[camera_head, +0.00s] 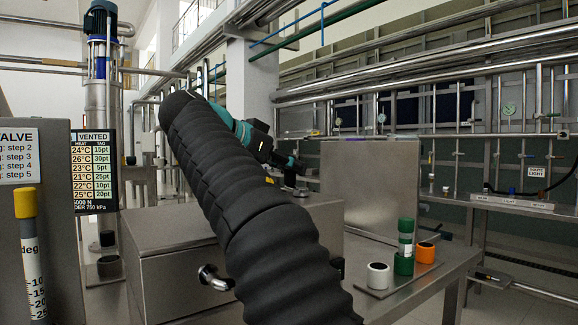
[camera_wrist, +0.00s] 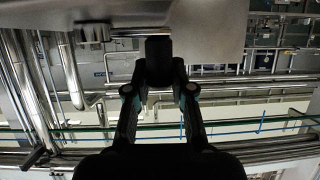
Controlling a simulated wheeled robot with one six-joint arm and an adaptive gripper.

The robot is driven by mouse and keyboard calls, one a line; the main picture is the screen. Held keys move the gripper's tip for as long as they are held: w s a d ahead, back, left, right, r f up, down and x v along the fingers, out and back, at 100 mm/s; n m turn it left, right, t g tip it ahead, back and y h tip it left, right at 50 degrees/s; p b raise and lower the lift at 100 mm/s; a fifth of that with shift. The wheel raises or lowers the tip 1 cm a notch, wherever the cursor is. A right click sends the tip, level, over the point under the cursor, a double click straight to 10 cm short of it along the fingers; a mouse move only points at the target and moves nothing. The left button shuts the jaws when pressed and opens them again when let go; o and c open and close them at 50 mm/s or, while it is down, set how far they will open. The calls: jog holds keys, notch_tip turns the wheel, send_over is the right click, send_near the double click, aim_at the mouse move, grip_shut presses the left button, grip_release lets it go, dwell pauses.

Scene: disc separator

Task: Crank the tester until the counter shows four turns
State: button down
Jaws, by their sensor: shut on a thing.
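My gripper (camera_wrist: 158,78) is shut on a dark cylindrical grip (camera_wrist: 158,48) in the wrist view, one finger on each side. A grey metal surface lies just beyond the grip, at the top of that view. In the head view my gripper (camera_head: 289,163) is small and partly hidden behind my black-sleeved arm, above the steel cabinet (camera_head: 180,270). I cannot make out the turn counter in either view.
A green container (camera_head: 404,262), a white jar (camera_head: 378,276) and an orange jar (camera_head: 425,252) stand on a plate on the steel bench, right of my arm. An upright steel panel (camera_head: 370,185) stands behind. A sign listing temperatures (camera_head: 94,165) is at left.

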jog(key=shift+f, duration=0.1)
jog(key=c, duration=1)
grip_release()
